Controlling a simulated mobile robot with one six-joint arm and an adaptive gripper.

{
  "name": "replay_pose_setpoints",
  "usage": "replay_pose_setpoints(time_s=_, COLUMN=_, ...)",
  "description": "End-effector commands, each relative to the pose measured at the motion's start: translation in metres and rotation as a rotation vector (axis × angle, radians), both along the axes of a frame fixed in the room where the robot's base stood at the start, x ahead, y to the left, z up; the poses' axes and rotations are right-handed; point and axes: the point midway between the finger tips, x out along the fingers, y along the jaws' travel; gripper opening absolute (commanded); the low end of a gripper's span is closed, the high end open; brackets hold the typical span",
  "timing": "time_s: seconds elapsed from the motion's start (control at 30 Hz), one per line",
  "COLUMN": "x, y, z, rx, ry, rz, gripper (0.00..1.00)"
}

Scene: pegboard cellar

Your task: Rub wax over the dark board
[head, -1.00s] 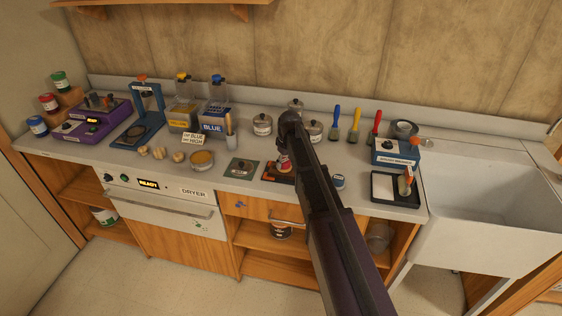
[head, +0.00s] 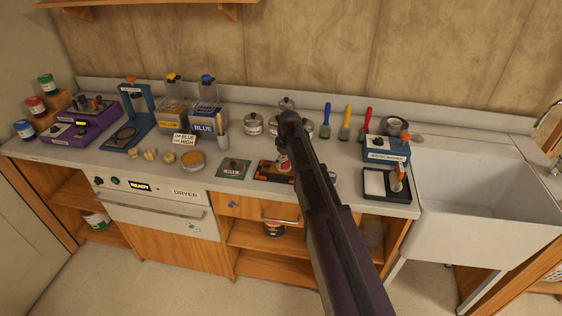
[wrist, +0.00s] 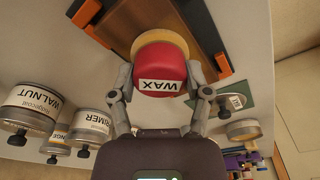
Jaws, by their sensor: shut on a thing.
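My gripper (wrist: 162,100) is shut on a red wax applicator labelled WAX (wrist: 160,72) with a round tan pad (wrist: 150,38). The dark board (wrist: 193,22) lies beyond the pad in the wrist view, between orange-and-black corner clamps (wrist: 219,64). The pad overlaps the board's near end; I cannot tell whether it presses on it. In the head view the applicator (head: 283,162) is over the orange-edged board fixture (head: 265,174), which my arm partly hides.
A green plate (head: 233,169) and a round tan-filled tin (head: 192,161) lie left of the board. Lidded cans (head: 253,124) stand behind it. A black-rimmed tray (head: 374,194), a blue box (head: 383,151) and the sink (head: 470,185) are to the right.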

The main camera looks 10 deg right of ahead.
Motion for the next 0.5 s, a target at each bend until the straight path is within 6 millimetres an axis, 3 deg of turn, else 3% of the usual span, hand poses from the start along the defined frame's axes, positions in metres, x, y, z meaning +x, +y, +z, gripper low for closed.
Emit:
replay_pose_setpoints(time_s=0.2, x=-0.005, y=-0.014, z=0.001, rx=0.000, ry=0.000, rz=-0.001, gripper=0.25)
replay_pose_setpoints(time_s=0.5, x=-0.007, y=-0.019, z=0.001, rx=0.001, ry=0.000, rz=0.000, gripper=0.25)
